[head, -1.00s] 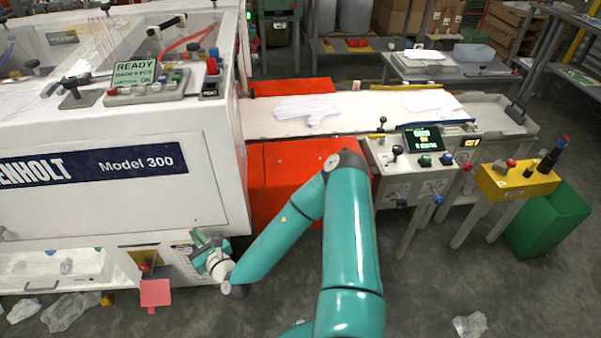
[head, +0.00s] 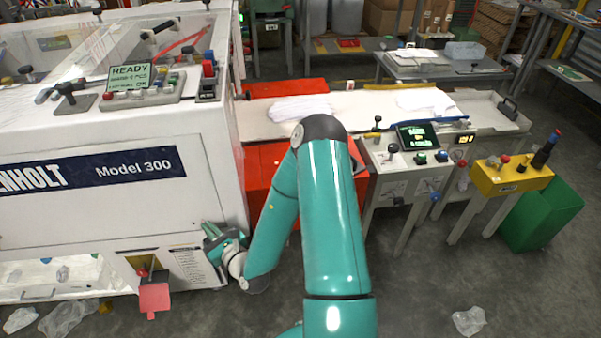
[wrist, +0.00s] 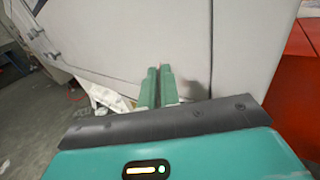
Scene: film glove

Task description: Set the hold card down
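A red card-like plate (head: 154,298) hangs below a red knob at the lower front of the white machine in the head view. I cannot tell if it is the hold card. My gripper (head: 208,236) is low beside the machine's front right corner, to the right of and above that plate. In the wrist view its two green fingers (wrist: 160,87) lie almost together and point at the machine's pale panel. No card shows between them or in the wrist view.
The white machine (head: 100,225) fills the left. A red cabinet (head: 265,170) and a conveyor (head: 355,106) adjoin it. A yellow control box (head: 510,176) and green bin (head: 540,218) stand right. Plastic scraps (head: 68,318) litter the floor, which is mostly clear at lower right.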

